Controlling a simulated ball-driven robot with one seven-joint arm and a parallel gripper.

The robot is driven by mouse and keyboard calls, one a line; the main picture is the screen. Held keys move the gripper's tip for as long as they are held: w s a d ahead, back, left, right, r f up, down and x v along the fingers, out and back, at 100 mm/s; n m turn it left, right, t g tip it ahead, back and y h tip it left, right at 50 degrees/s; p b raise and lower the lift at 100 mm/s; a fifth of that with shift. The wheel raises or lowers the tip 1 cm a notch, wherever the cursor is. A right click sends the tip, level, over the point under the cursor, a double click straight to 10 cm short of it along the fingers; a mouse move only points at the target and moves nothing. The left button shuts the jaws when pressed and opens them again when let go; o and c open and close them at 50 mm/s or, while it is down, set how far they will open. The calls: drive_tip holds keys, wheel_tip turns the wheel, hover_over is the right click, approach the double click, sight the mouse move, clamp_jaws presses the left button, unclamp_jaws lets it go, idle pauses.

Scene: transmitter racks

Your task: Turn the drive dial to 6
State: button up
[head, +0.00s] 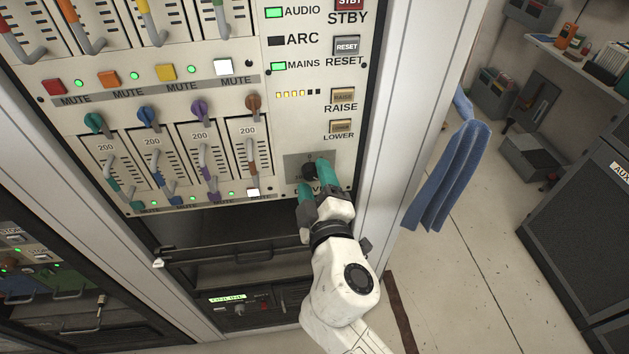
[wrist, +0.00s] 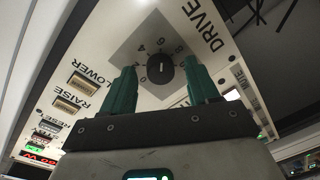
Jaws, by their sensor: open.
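The drive dial (wrist: 160,68) is a round black knob on a grey square plate, with the word DRIVE beside it in the wrist view. It has a white pointer line that stands about upright in that view. In the head view the dial (head: 309,172) is partly hidden by my gripper (head: 315,179). My gripper's two green fingers are open. In the wrist view they stand on either side of the dial, with a gap to it on both sides. I cannot tell how far the fingertips are from the panel.
The LOWER button (head: 341,127) and RAISE button (head: 342,96) sit just above the dial. Several fader knobs and levers (head: 204,150) are to its left. A dark open bay (head: 215,225) is below. A blue cloth (head: 447,165) hangs right of the rack, beside clear floor.

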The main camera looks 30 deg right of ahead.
drive_tip(key=b+v, duration=0.3)
drive_tip(key=v, duration=0.7)
drive_tip(key=shift+s, duration=0.25)
drive_tip(key=s+d+f+m+g+h, duration=0.1)
drive_tip(key=s+d+f+m+g, duration=0.1)
drive_tip(key=d+f+m+g, duration=0.3)
drive_tip(key=s+d+f+m+g, duration=0.1)
drive_tip(key=s+d+f+g, duration=0.1)
drive_tip(key=d+f, duration=0.45)
drive_tip(key=s+f+m+g+y, duration=0.3)
drive_tip(key=s+f+g+y, duration=0.2)
drive_tip(key=s+f+g, duration=0.4)
drive_tip(key=s+a+f, duration=0.1)
drive_tip(key=s+f, duration=0.2)
drive_tip(key=s, duration=0.3)
drive_tip(key=shift+f+y, duration=0.3)
drive_tip(key=shift+f, duration=0.05)
